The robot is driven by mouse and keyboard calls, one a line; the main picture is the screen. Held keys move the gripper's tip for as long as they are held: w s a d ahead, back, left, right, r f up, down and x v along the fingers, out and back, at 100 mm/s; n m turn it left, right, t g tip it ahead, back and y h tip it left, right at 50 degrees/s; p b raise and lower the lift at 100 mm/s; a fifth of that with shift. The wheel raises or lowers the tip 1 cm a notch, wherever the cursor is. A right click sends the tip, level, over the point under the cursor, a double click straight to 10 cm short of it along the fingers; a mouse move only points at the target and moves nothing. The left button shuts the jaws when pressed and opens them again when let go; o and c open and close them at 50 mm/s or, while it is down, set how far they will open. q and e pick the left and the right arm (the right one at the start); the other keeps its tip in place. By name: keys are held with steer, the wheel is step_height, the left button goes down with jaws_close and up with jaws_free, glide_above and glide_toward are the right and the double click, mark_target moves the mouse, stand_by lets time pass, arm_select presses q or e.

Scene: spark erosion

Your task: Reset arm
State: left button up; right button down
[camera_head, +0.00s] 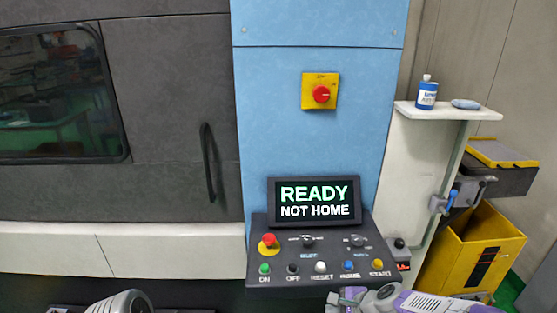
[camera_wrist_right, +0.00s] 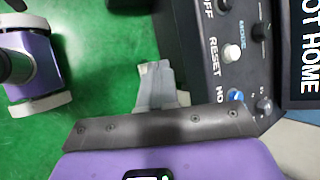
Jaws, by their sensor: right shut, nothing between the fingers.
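My right gripper (camera_wrist_right: 152,68) is shut and empty in the wrist view, beside the black control panel (camera_wrist_right: 215,85) and over the green floor. In the head view my right arm enters at the bottom right, and the gripper (camera_head: 332,298) is just below the front edge of the control panel (camera_head: 292,273). The panel has a white RESET button (camera_head: 320,267), which also shows in the wrist view (camera_wrist_right: 231,52). The screen (camera_head: 314,202) above reads READY, NOT HOME. A grey rounded part of my left arm shows at the bottom left; its gripper is out of view.
The panel also carries a red emergency stop (camera_head: 268,241), knobs and several buttons. A yellow-red switch (camera_head: 320,91) is on the blue column. The grey machine door (camera_head: 165,120) is at left. A shelf (camera_head: 445,111) with a bottle and a yellow bin (camera_head: 470,250) stand at right.

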steer(key=s+f+n+g+h+b, duration=0.1)
steer(key=s+f+n+g+b, duration=0.15)
steer(key=f, duration=0.75)
steer(key=s+f+n+g+h+b, duration=0.1)
steer(key=s+f+n, duration=0.25)
steer(key=f, duration=0.75)
arm_select(q)
step_height(320, 180, down, 8)
steer(key=w+b, duration=0.1)
steer(key=b, duration=0.3)
arm_select(e)
steer(key=s+a+f+n+g, duration=0.1)
steer(key=s+a+f+n, duration=0.1)
steer(key=s+f+n, duration=0.2)
steer(key=s+a+f+n, duration=0.3)
steer(key=s+f+n, duration=0.1)
steer(key=s+f, duration=0.4)
step_height(320, 180, down, 3)
steer(key=shift+s+r+g+y, duration=0.1)
steer(key=shift+s+g+y, duration=0.05)
steer(key=shift+g+y, duration=0.25)
steer(key=shift+d, duration=0.1)
